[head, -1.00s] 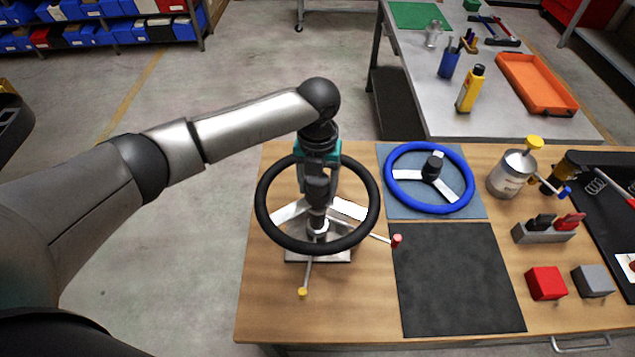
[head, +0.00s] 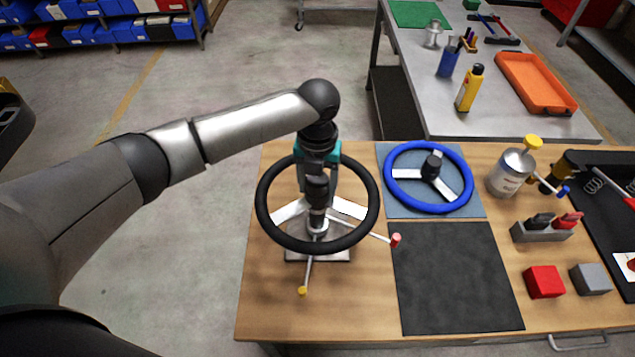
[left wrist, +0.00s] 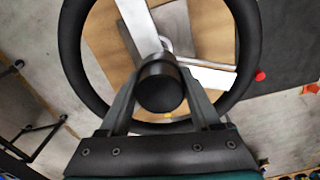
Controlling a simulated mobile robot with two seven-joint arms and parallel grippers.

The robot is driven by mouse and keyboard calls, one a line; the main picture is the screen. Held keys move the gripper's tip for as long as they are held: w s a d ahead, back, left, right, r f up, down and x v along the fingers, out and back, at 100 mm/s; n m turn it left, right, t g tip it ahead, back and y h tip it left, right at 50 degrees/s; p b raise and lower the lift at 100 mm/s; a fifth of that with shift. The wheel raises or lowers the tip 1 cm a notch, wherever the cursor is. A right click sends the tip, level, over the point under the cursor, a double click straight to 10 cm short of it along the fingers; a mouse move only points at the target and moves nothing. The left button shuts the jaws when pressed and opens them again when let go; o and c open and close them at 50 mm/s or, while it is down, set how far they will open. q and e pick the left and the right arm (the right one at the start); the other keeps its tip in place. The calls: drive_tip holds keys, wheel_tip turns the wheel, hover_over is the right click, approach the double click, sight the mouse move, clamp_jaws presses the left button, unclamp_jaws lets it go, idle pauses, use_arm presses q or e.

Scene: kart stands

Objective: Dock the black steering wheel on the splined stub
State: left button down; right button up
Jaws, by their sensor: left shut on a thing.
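The black steering wheel (head: 262,217) hangs over the left part of the wooden bench in the head view, its rim also filling the left wrist view (left wrist: 247,35). My left gripper (head: 317,203) is above the wheel's centre, shut on its black hub (left wrist: 160,87), with a finger on each side. The stand's metal base plate (head: 335,256) shows below the wheel, with a red-tipped lever (head: 396,240) and a yellow-tipped lever (head: 302,290) sticking out. The splined stub is hidden under the hub and gripper, so I cannot tell whether the wheel is seated. My right gripper is out of view.
A blue steering wheel (head: 388,190) lies on a blue mat (head: 478,209) to the right. A dark mat (head: 455,280) in front of it is empty. A metal canister (head: 511,174), red block (head: 544,282) and grey block (head: 590,279) stand farther right.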

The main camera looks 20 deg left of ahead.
use_arm(q)
drive_tip(key=shift+f+b, duration=0.35)
drive_tip(key=shift+f, duration=0.2)
drive_tip(key=shift+c, duration=2.4)
unclamp_jaws()
drive_tip(key=shift+o, duration=0.6)
drive_tip(key=shift+f, duration=0.1)
wheel_tip(320, 180, up, 6)
drive_tip(key=p, duration=0.6)
drive_tip(key=shift+r, duration=2.6)
